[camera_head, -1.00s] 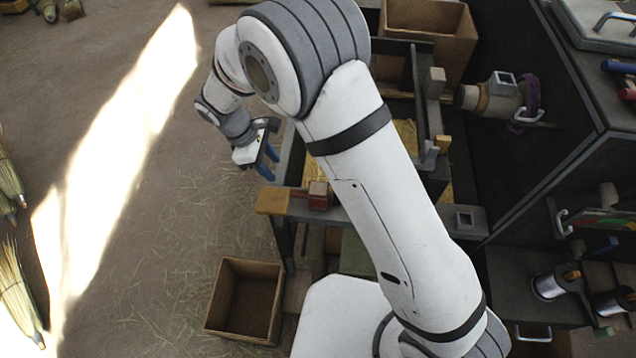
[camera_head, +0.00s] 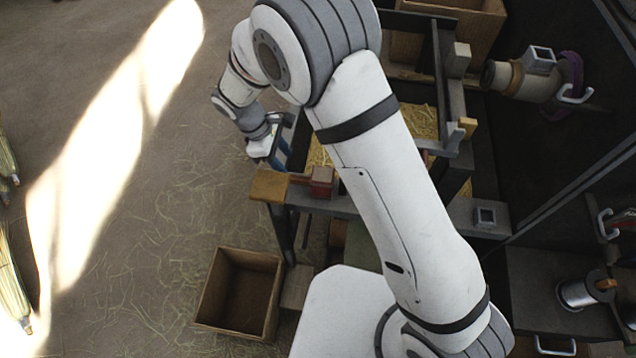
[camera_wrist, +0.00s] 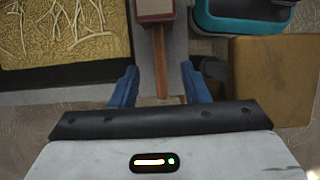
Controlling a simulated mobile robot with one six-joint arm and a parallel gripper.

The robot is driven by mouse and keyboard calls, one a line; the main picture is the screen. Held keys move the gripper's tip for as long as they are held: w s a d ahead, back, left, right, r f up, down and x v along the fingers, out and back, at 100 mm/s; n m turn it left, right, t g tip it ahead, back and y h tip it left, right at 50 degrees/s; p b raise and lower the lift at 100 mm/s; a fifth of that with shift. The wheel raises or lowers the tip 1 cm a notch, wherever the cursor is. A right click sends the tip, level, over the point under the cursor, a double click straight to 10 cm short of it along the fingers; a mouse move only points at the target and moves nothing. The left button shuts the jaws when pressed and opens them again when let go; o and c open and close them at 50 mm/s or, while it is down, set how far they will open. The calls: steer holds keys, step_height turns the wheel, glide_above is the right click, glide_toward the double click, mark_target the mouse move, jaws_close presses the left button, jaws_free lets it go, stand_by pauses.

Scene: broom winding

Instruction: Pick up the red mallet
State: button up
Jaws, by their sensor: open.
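The red mallet has a red block head with a pale top (camera_head: 321,182) in the head view. It lies on the near bar of the bench. In the wrist view its head (camera_wrist: 155,10) is at the top edge, partly cut off, and its thin wooden handle (camera_wrist: 159,60) points down toward my gripper. My gripper (camera_head: 279,153) is open and empty at the left edge of the bench. In the wrist view its blue fingers (camera_wrist: 160,86) stand on either side of the handle's line. I cannot tell how high they are above it.
A tan wooden block (camera_head: 269,186) sits on the bench corner beside the handle; it also shows in the wrist view (camera_wrist: 270,80). A teal object (camera_wrist: 240,12) is near the mallet head. A straw-filled bed (camera_wrist: 65,32) lies left. A wooden box (camera_head: 238,293) stands on the floor.

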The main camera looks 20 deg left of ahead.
mark_target(300, 177)
steer(key=p+x, duration=0.1)
steer(key=x, duration=0.9)
steer(key=shift+d+p, duration=0.25)
steer(key=shift+p, duration=0.05)
steer(key=shift+c, duration=0.3)
steer(key=shift+r, duration=0.1)
jaws_close()
steer(key=shift+w, duration=0.1)
